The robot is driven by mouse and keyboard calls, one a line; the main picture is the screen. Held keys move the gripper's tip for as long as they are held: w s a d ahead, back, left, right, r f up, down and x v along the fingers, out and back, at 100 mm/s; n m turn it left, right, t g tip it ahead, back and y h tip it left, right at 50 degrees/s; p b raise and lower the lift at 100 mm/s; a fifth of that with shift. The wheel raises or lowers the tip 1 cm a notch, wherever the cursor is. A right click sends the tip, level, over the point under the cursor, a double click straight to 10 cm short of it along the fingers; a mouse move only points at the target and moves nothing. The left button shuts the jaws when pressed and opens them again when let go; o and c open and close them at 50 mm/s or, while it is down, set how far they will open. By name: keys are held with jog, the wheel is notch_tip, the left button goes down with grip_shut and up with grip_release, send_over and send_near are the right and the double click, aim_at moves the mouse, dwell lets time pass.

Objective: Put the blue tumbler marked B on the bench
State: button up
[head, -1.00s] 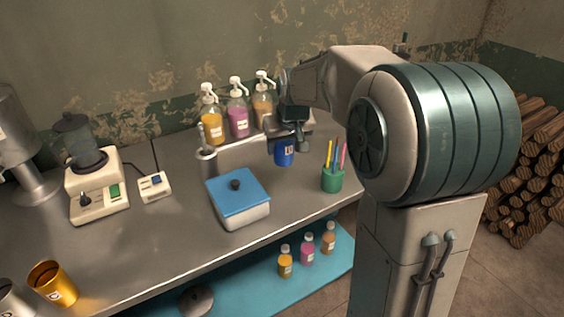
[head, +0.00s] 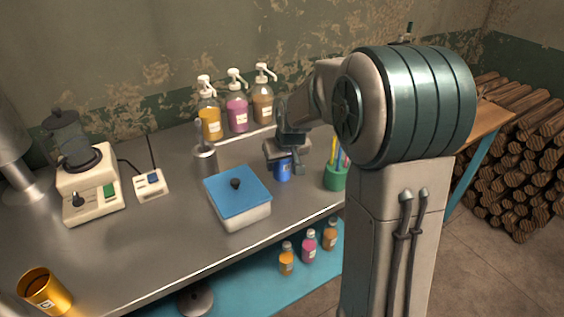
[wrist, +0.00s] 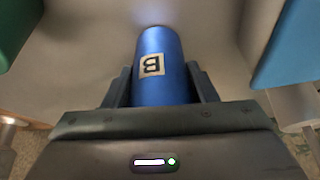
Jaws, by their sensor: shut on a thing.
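The blue tumbler (head: 283,173) is in my gripper (head: 285,160), over the bench (head: 305,205) between the blue-lidded box and the green pen cup. In the wrist view the tumbler (wrist: 160,40) shows its pale label with a B, and my gripper's fingers (wrist: 160,90) are on both its sides. The gripper is shut on it. The tumbler looks roughly upright, with its base close to the bench top; I cannot tell whether it touches. My gripper hides its upper part in the head view.
The blue-lidded box (head: 238,192) stands left of the tumbler and the green pen cup (head: 335,178) right of it. Several pump bottles (head: 237,112) stand behind. A blender (head: 85,175) and gold tumbler (head: 45,291) are at left. Bare bench lies in front.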

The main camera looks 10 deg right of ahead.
jog(key=shift+f, duration=0.2)
jog(key=o, duration=1.2)
jog(key=shift+r, duration=0.15)
jog(key=shift+s+r, duration=0.1)
jog(key=shift+r, duration=0.15)
jog(key=a+v, duration=0.1)
jog(key=v, duration=1)
jog(key=s+f+g, duration=0.1)
jog(key=s+f, duration=0.1)
jog(key=s, duration=0.9)
jog(key=s+f+m+g, duration=0.1)
jog(key=s+f, duration=0.2)
jog(key=s, duration=0.9)
jog(key=shift+f+h, duration=0.15)
jog(key=shift+h, duration=0.15)
